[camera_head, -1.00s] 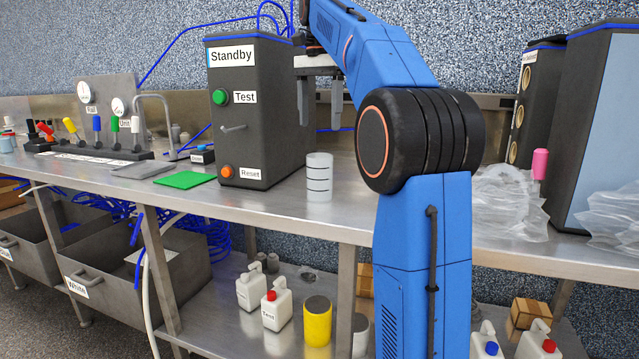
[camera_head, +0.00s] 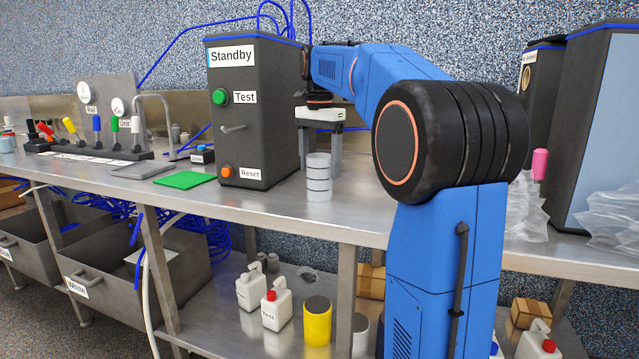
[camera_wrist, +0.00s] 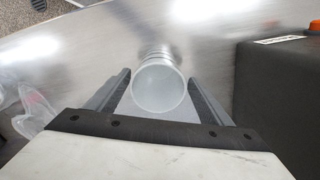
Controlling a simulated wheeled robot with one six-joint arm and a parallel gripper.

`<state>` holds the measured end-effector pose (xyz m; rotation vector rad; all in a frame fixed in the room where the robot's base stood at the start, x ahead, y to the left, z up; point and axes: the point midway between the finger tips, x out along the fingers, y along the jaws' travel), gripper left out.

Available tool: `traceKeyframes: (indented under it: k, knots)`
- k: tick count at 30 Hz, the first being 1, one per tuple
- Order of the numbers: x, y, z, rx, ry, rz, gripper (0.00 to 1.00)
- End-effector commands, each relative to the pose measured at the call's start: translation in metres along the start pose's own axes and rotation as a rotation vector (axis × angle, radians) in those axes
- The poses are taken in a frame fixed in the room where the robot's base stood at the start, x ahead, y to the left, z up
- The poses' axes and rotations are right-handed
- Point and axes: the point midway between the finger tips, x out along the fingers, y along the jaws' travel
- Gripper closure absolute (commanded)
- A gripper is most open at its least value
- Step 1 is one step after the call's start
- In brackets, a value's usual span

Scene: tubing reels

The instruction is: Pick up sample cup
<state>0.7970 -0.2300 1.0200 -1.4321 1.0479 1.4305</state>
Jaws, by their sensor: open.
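The sample cup (camera_head: 318,177) is a translucent white cylinder with dark rings, standing upright on the steel bench right of the Standby box. My gripper (camera_head: 320,158) points down at the cup, its fingers behind and beside it in the head view. In the wrist view the cup (camera_wrist: 160,88) shows its round rim between the two fingers of my gripper (camera_wrist: 160,95). The fingers are open, with a visible gap on each side of the cup. How far the fingertips reach down beside the cup is hard to tell.
The dark Standby box (camera_head: 252,110) stands close to the left of the cup. A green mat (camera_head: 185,179) lies on the bench further left. Crumpled clear bags (camera_head: 525,205) and a pink-capped item (camera_head: 540,164) are to the right. The bench front (camera_head: 290,215) is clear.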

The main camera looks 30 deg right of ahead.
Motion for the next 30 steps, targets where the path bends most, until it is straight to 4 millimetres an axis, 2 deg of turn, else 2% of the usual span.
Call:
traceKeyframes:
  k: [9,19,24,25,30]
  knots:
    - [0.04,0.003,0.0,0.0,-0.002,0.002,0.26]
    - [0.046,0.003,-0.001,0.0,0.0,0.001,0.26]
    - [0.046,0.003,-0.001,0.0,0.0,0.001,0.67]
    - [0.046,0.003,-0.001,0.0,0.0,0.001,0.72]
    - [0.045,0.003,-0.001,0.0,0.0,0.001,0.72]
